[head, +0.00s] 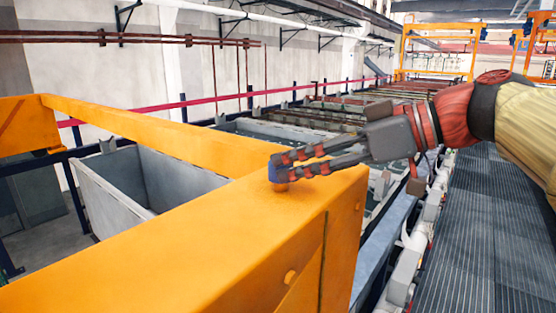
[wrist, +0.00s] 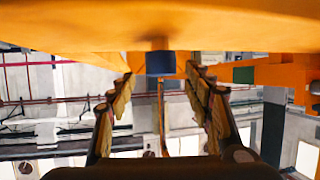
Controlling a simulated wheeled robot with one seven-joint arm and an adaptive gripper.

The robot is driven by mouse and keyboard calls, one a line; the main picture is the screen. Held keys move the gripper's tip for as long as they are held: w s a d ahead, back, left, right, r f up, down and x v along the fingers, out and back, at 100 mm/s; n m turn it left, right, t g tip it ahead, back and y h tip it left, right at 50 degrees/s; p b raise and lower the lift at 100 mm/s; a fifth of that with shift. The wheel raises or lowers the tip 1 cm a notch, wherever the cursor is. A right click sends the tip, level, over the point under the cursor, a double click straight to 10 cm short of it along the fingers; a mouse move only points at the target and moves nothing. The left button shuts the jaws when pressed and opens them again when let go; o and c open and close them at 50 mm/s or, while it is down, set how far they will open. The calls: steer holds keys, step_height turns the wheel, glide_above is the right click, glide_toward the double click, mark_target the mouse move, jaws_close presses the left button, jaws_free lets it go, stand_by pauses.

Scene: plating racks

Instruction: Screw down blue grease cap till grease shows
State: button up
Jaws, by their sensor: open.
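The blue grease cap (head: 273,172) sits on a short orange stub on top of the orange beam (head: 200,225), near its corner. In the wrist view the cap (wrist: 160,63) is a small dark blue block hanging from the orange surface, as that view looks upside down. My gripper (head: 279,166) reaches in from the right, level with the cap. Its fingers are open, one on each side of the cap in the wrist view (wrist: 158,76), with gaps between. Contact is not visible. No grease can be made out. The cap is partly hidden by a finger in the head view.
A ribbed walkway (head: 475,240) runs along the right. The air above the beam is clear.

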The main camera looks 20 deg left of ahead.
steer(key=shift+x, duration=2)
steer(key=shift+c, duration=0.4)
steer(key=c, duration=1.1)
steer(key=shift+s+m+t+b, duration=0.1)
steer(key=shift+m+t+b, duration=0.2)
steer(key=shift+b, duration=0.15)
